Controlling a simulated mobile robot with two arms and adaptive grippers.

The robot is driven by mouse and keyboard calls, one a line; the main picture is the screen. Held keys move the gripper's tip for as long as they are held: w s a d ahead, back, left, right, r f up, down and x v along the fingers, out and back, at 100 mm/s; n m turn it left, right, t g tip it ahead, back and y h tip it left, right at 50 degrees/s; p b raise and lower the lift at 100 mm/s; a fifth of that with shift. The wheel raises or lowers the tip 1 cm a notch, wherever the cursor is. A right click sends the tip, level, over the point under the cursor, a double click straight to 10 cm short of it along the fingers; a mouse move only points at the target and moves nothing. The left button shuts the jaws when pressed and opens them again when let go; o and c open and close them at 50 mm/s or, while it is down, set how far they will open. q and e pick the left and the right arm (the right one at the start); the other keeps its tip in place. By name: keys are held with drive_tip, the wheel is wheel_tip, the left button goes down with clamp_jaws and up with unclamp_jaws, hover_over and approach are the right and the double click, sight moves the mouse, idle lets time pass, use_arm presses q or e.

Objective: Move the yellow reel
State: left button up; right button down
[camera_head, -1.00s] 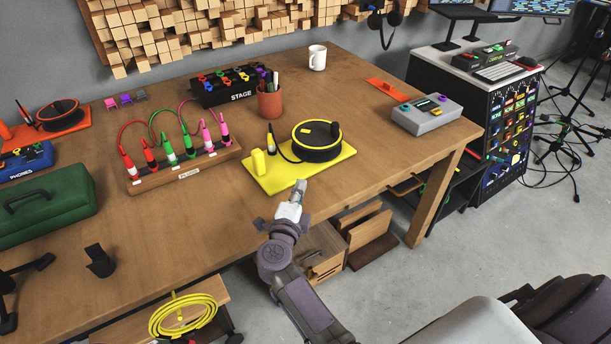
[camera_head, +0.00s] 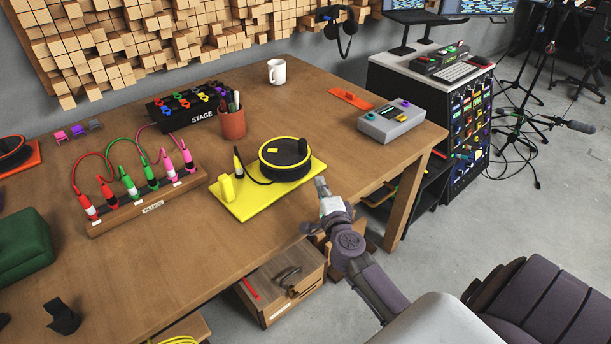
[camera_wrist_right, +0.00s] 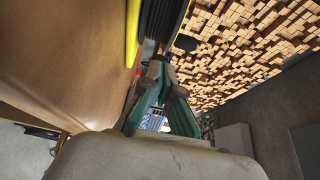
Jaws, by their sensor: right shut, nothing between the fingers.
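The yellow reel (camera_head: 286,151) is a black drum with a yellow rim and a dark knob. It stands on a yellow base plate (camera_head: 262,196) on the table, with a yellow block and a cable plug on the plate's left part. My right gripper (camera_head: 320,183) is shut and empty, just right of the plate's front right edge, apart from the drum. In the right wrist view the gripper (camera_wrist_right: 160,75) points past a yellow edge and dark drum side (camera_wrist_right: 158,18) at the upper left. My left gripper is not in view.
A plug rack (camera_head: 150,203) with colored cables stands left of the reel. A pen cup (camera_head: 232,122), a stage box (camera_head: 190,108) and a white mug (camera_head: 277,72) stand behind it. A grey device (camera_head: 391,121) is at the right.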

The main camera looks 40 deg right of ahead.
sight(281, 165)
drive_tip(key=w, duration=0.4)
drive_tip(key=shift+w+a, duration=0.1)
drive_tip(key=shift+a, duration=0.1)
drive_tip(key=shift+w+a+b, duration=0.3)
drive_tip(key=shift+w+b, duration=0.05)
drive_tip(key=shift+w, duration=0.25)
drive_tip(key=w+a, duration=0.1)
drive_tip(key=w, duration=0.1)
drive_tip(key=w+a, duration=0.1)
drive_tip(key=w, duration=0.2)
drive_tip(key=w+a, duration=0.1)
drive_tip(key=w, duration=0.1)
drive_tip(key=shift+w+a, duration=0.2)
drive_tip(key=shift+w, duration=0.1)
